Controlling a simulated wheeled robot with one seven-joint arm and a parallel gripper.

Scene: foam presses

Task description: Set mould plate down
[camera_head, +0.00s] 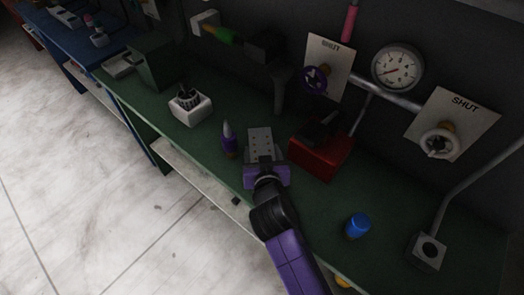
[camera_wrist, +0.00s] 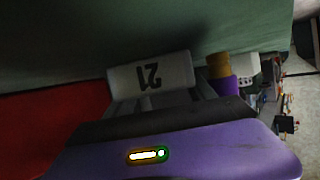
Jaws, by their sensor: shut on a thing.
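The mould plate (camera_head: 259,139) is a pale grey slab with small dark holes in its top. It is over the green bench (camera_head: 190,132); I cannot tell whether its underside touches the bench. My gripper (camera_head: 264,160) is shut on the near end of the plate. In the wrist view the plate (camera_wrist: 172,72) shows a face with an upside-down "21", between the fingers of my gripper (camera_wrist: 155,97). The fingertips are mostly hidden in shadow.
A red block (camera_head: 318,156) stands close on the right. A purple bottle with a pointed tip (camera_head: 229,140) stands close on the left. A white holder (camera_head: 190,108) is farther left, and a blue cylinder (camera_head: 357,226) is at the right.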

